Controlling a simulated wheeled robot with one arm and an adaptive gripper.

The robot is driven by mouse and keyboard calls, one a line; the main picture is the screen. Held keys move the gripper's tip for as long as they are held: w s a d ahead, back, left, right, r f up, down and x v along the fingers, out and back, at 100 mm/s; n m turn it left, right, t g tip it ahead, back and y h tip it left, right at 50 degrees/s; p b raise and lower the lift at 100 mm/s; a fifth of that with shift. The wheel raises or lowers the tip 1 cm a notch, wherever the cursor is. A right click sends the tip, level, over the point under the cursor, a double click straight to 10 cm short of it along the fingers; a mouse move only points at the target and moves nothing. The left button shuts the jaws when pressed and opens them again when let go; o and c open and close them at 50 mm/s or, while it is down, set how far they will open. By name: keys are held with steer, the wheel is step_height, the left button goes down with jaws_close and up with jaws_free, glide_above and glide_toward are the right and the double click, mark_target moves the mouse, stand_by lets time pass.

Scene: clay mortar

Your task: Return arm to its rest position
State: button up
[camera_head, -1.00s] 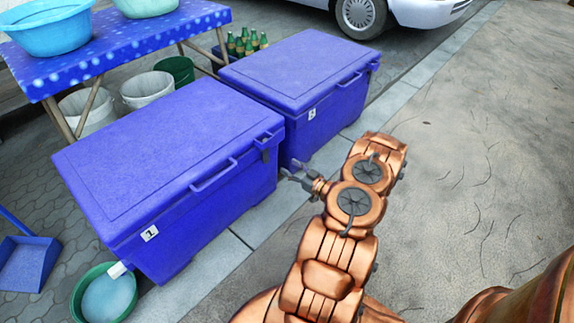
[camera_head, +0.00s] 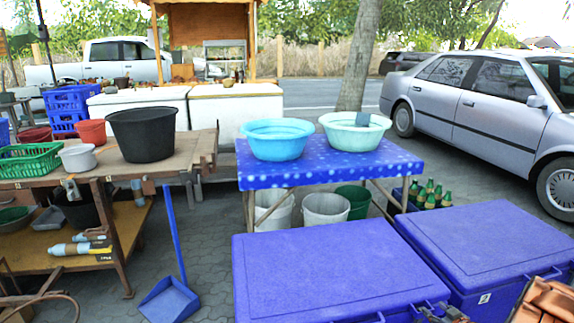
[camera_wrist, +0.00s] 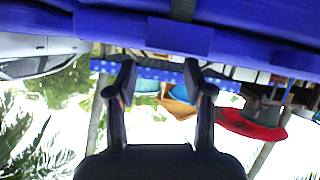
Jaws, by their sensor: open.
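My gripper shows in the wrist view (camera_wrist: 160,82), with its two dark fingers spread apart and nothing between them. In the head view only a grey piece of my gripper (camera_head: 442,313) shows at the bottom edge, by the front of a blue cooler box (camera_head: 335,265). Part of my copper arm shows at the bottom right corner. Most of the arm is out of view. The wrist view looks upside down, with blue cooler surface (camera_wrist: 250,30) across its top.
A second cooler (camera_head: 485,245) stands to the right. Behind are a blue spotted table (camera_head: 330,172) with two basins and green bottles (camera_head: 428,195). A wooden bench (camera_head: 180,165) stands left, with a blue dustpan (camera_head: 170,300) on the paving. A silver car (camera_head: 480,105) is at right.

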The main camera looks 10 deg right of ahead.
step_height(320, 180, up, 10)
steer(key=w+a+g+h+p, duration=0.1)
steer(key=w+a+g+p, duration=0.1)
steer(key=w+g+p, duration=0.1)
steer(key=s+a+r+m+g+h+p, duration=0.1)
steer(key=s+a+r+g+p, duration=0.25)
steer(key=a+r, duration=0.55)
steer(key=s+a+r+g+p, duration=0.25)
steer(key=a+r+p, duration=0.35)
steer(key=r, duration=0.6)
steer(key=s+a+r+g+y+p, duration=0.1)
steer(key=s+a+r+g+p, duration=0.1)
steer(key=s+a+r, duration=0.4)
steer(key=s+a+r+g+y+p, duration=0.1)
steer(key=s+a+r, duration=0.5)
steer(key=s+a, duration=0.6)
steer(key=s+a+r+g+y+p, duration=0.1)
steer(key=s+a+r+g+p, duration=0.2)
steer(key=s+a, duration=0.7)
steer(key=s+r+p, duration=0.2)
steer(key=s+r, duration=0.1)
steer(key=s, duration=0.1)
steer(key=shift+s, duration=0.15)
